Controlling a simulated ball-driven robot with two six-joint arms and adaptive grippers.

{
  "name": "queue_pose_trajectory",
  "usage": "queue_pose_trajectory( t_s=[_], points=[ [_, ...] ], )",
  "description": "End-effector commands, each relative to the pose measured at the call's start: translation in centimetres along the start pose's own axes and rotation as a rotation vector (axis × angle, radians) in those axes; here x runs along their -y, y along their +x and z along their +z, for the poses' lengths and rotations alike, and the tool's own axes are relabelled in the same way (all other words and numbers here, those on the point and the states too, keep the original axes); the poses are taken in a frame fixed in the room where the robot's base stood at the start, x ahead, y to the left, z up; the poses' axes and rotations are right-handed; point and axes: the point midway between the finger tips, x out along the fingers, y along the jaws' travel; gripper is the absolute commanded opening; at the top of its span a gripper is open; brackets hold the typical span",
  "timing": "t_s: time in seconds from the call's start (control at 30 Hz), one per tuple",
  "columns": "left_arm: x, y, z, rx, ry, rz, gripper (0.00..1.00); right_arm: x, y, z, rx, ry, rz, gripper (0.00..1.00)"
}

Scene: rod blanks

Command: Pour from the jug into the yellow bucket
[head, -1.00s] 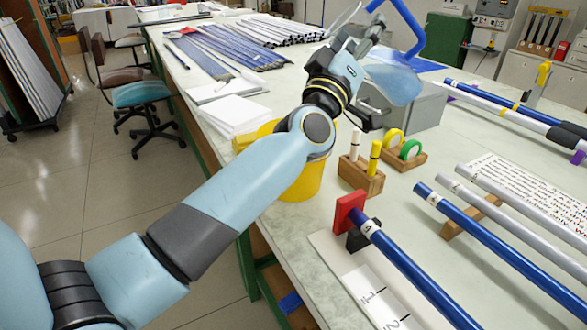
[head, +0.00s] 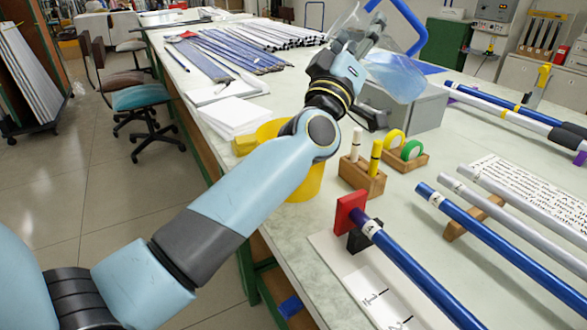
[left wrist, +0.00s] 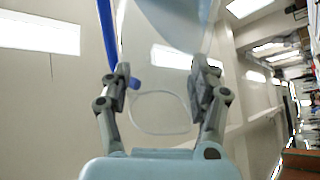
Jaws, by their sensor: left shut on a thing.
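The clear, bluish jug (head: 397,76) is held up above the bench by my left gripper (head: 368,42), beside and above the grey box. The left wrist view shows its pale body (left wrist: 180,18) at the top and my left fingers (left wrist: 165,85) on either side of a clear loop, apparently its handle. I cannot tell its exact tilt or how much it holds. The yellow bucket (head: 310,186) stands near the bench's left edge, mostly hidden behind my left forearm. My left gripper is higher than the bucket and to its right. My right gripper is out of view.
A wooden block (head: 362,178) with upright markers and a tape holder (head: 408,157) stand right of the bucket. A grey box (head: 420,108) is behind them. Blue and silver rods (head: 500,235) fill the right. White paper (head: 235,116) lies behind the bucket.

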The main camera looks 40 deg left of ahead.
Motion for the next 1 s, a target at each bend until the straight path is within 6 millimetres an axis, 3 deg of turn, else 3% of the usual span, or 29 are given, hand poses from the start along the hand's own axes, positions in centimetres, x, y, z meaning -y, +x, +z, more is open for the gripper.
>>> queue_pose_trajectory(
  t_s=[1.0],
  points=[
    [0.1,-0.1,0.1,-0.040,-0.047,0.002,0.03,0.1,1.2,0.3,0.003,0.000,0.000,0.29]
  ],
)
